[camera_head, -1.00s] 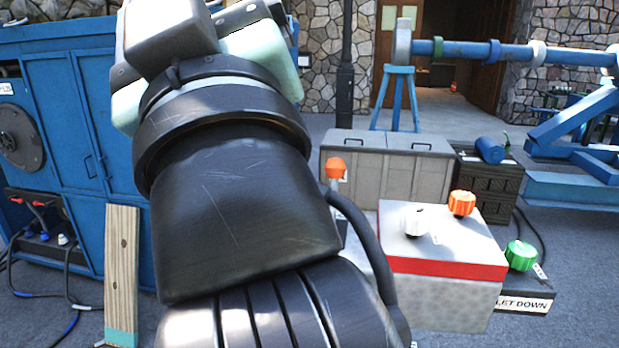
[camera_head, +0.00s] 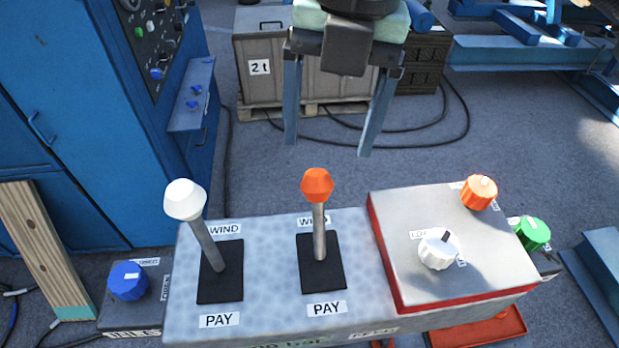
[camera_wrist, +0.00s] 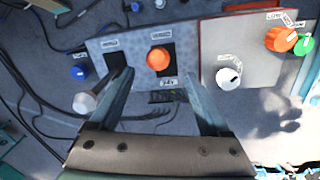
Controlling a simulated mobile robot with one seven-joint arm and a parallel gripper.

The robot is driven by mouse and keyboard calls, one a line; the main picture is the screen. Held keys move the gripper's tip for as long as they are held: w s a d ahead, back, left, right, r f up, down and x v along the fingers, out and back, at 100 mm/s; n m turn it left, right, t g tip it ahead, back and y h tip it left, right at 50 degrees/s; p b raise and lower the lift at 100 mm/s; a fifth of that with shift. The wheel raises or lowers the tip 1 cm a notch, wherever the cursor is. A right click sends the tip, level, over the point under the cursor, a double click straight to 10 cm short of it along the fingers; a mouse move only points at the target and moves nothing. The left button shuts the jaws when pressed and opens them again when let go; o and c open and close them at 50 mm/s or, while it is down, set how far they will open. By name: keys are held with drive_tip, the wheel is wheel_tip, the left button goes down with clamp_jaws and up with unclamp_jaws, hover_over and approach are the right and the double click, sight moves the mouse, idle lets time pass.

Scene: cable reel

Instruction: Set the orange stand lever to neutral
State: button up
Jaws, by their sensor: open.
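The orange stand lever (camera_head: 318,186) has an orange knob on a metal stem and rises from a black slot plate on the grey console. Its plate has a label partly hidden by the knob at the far end and PAY at the near end. The stem stands nearly upright, with the knob toward the far label. In the wrist view the orange knob (camera_wrist: 158,58) shows beyond and between the fingertips. My gripper (camera_head: 328,148) is open and empty, fingers pointing down, behind and above the knob, apart from it.
A white-knobbed lever (camera_head: 186,200) stands to the left, leaning left. A raised red-edged box (camera_head: 400,268) with white and orange knobs is to the right. A blue knob (camera_head: 128,281) is far left and a green knob (camera_head: 532,233) far right. Grey crates (camera_head: 262,60) stand behind.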

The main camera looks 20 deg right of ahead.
sight(314, 198)
drive_tip(key=f, duration=0.4)
drive_tip(key=f+p, duration=0.1)
drive_tip(key=f, duration=0.3)
drive_tip(key=a+f+p, duration=0.1)
drive_tip(key=f, duration=0.3)
drive_tip(key=shift+w+a, duration=0.1)
drive_tip(key=shift+w, duration=0.3)
clamp_jaws()
